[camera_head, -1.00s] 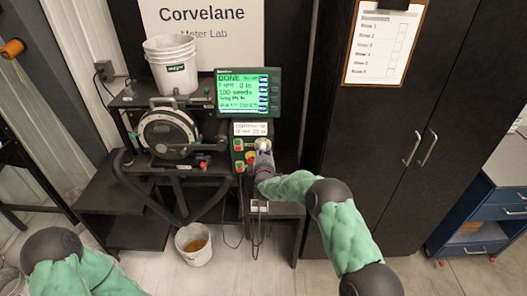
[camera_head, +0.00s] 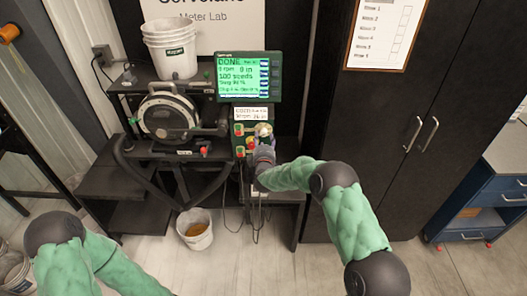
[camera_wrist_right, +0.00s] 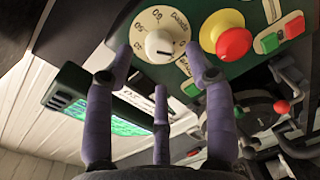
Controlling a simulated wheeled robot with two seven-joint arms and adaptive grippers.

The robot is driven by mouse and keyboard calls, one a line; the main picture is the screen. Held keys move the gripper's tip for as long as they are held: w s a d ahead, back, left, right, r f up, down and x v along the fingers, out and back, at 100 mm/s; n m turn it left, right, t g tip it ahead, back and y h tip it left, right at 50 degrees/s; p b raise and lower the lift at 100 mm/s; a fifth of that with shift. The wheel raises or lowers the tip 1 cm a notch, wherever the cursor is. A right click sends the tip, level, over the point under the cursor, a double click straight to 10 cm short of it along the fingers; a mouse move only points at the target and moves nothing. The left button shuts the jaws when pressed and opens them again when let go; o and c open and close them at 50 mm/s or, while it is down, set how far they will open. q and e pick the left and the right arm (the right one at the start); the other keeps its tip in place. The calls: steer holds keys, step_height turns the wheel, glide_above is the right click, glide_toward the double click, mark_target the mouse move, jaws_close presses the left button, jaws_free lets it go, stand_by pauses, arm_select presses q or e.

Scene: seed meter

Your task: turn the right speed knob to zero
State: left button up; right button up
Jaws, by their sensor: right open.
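The speed knob (camera_wrist_right: 160,43) is white and sits on a pale round dial with printed numbers, in the right wrist view. In the head view it is a small pale disc (camera_head: 263,130) on the green control panel, right of the screen's centre. My right gripper (camera_wrist_right: 158,48) is open, its purple-grey fingers spread on both sides of the dial with a third finger below. The fingers look apart from the knob. In the head view my right gripper (camera_head: 264,153) is just below the knob. I cannot read the knob's exact setting. My left gripper is out of view; only my left arm shows.
A red button on a yellow base (camera_wrist_right: 227,39) and green and red buttons (camera_wrist_right: 280,37) are close beside the dial. A green screen (camera_head: 245,77) above reads DONE. The seed meter (camera_head: 167,118) stands left; a bucket (camera_head: 195,229) is on the floor.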

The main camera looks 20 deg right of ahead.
steer(key=v, duration=0.8)
steer(key=shift+s, duration=0.35)
steer(key=shift+a, duration=0.1)
steer(key=s+a+f+m+g+y+b, duration=0.15)
steer(key=s+f, duration=0.25)
steer(key=f, duration=0.4)
steer(key=s+a+f+m+g+y, duration=0.2)
steer(key=s+f+m+g, duration=0.1)
steer(key=s+f, duration=0.3)
steer(key=s+a+f+m+g+y+b, duration=0.1)
steer(key=s+a+f+m+g, duration=0.15)
steer(key=f, duration=0.65)
steer(key=s+a+f+m+g+y, duration=0.1)
steer(key=s+f+m+g, duration=0.2)
steer(key=s, duration=0.6)
steer(key=s+a+f+m+g+y+b, duration=0.1)
steer(key=s+a+f+m+g, duration=0.1)
steer(key=s, duration=0.8)
steer(key=s+a+f+m+g+y, duration=0.1)
steer(key=s+f+m+g, duration=0.2)
steer(key=s, duration=0.6)
step_height(320, 180, down, 3)
steer(key=shift+s+a+r+m+g+y, duration=0.25)
steer(key=shift+s+m+g+y, duration=0.1)
steer(key=shift+g, duration=0.25)
